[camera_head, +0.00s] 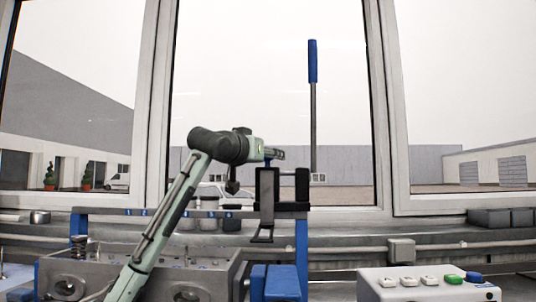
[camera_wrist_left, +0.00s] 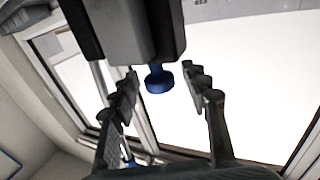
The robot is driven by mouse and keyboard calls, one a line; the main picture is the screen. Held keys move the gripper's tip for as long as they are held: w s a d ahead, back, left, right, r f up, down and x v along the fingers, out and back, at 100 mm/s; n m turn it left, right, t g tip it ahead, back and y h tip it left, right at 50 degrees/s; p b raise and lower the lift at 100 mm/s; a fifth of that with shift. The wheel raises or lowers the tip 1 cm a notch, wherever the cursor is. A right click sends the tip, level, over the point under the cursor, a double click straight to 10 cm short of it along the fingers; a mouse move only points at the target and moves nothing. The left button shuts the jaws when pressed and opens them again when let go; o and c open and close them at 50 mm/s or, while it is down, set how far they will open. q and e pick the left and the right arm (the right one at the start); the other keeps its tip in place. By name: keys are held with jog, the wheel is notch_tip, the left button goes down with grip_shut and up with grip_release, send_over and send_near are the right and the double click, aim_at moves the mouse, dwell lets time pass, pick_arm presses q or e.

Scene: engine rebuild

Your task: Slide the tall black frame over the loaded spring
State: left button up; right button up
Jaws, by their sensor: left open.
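A tall black frame (camera_head: 266,190) with a hooked lower end stands upright right of centre in the head view. What look like its dark upper bars (camera_wrist_left: 125,28) fill the top of the left wrist view. A blue knob (camera_wrist_left: 158,78) sits below these bars, between my fingers, with gaps on both sides. My left gripper (camera_head: 275,153) is at the frame's top; its fingers (camera_wrist_left: 162,82) are open. My right gripper is not in view.
A tall lever with a blue handle (camera_head: 313,62) rises beside the frame. A blue block (camera_head: 275,283) sits below it. A control box (camera_head: 425,285) with coloured buttons is at the lower right. Dark-lidded jars (camera_head: 231,219) stand behind my arm.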

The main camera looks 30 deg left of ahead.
pick_arm(q)
jog(key=shift+w, duration=0.1)
grip_shut()
dwell(0.3)
jog(key=shift+a, duration=0.1)
